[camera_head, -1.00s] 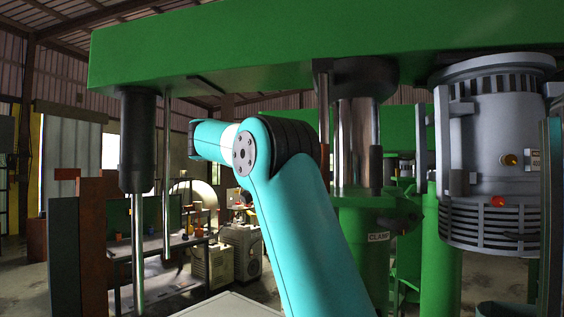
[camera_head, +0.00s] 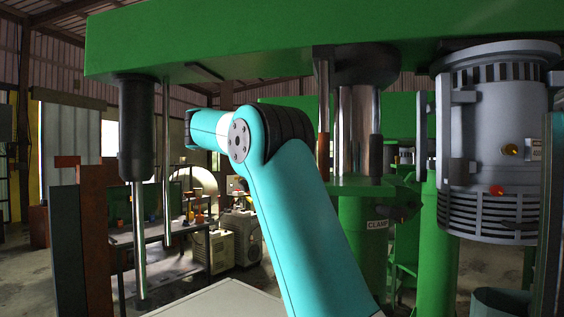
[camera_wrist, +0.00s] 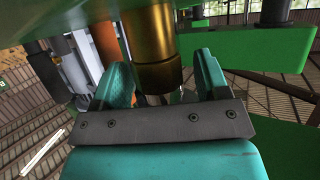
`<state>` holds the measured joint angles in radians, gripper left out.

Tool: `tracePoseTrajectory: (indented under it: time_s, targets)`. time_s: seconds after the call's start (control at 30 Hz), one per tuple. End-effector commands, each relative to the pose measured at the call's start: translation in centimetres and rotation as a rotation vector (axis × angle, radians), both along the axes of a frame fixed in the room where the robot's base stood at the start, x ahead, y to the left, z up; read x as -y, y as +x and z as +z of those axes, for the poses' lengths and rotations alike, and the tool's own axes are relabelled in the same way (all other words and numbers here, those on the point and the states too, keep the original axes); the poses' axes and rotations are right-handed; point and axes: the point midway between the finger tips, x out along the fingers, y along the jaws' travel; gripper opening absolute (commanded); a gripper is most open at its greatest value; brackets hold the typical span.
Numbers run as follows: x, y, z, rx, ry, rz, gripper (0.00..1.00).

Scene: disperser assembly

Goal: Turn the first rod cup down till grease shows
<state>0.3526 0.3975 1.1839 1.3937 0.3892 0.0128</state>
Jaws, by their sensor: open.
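In the wrist view a brass-coloured cup (camera_wrist: 153,52) with a dark lower band hangs between the two teal fingers of my gripper (camera_wrist: 164,72). The fingers are open on either side of it; gaps are partly visible, and I cannot tell whether either finger touches it. No grease can be made out on it. A shiny narrow tip shows just below the cup, partly hidden by the grey gripper plate. In the head view my gripper is hidden behind my teal arm, and I cannot make out the cup there.
A green beam (camera_head: 250,45) spans overhead in the head view. A slim steel rod (camera_head: 139,230) hangs from a black sleeve at left. A grey motor (camera_head: 495,140) stands at right, and a green column labelled CLAMP (camera_head: 362,250) is behind my arm.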

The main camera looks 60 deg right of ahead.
Motion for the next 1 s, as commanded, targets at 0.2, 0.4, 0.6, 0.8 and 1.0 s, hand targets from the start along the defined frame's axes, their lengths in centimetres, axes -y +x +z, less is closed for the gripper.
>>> tracePoseTrajectory:
  time_s: [0.2,0.4,0.6,0.8,1.0]
  targets:
    - [-1.4,0.4,0.6,0.001,0.000,0.004,0.68]
    - [-3.7,0.8,2.4,-0.006,0.003,0.004,0.68]
    - [-5.4,1.1,3.1,-0.004,0.002,0.002,0.68]
    - [-6.5,1.2,3.1,-0.002,0.000,0.001,0.68]
    - [-6.8,1.3,2.9,0.000,0.000,0.000,0.68]
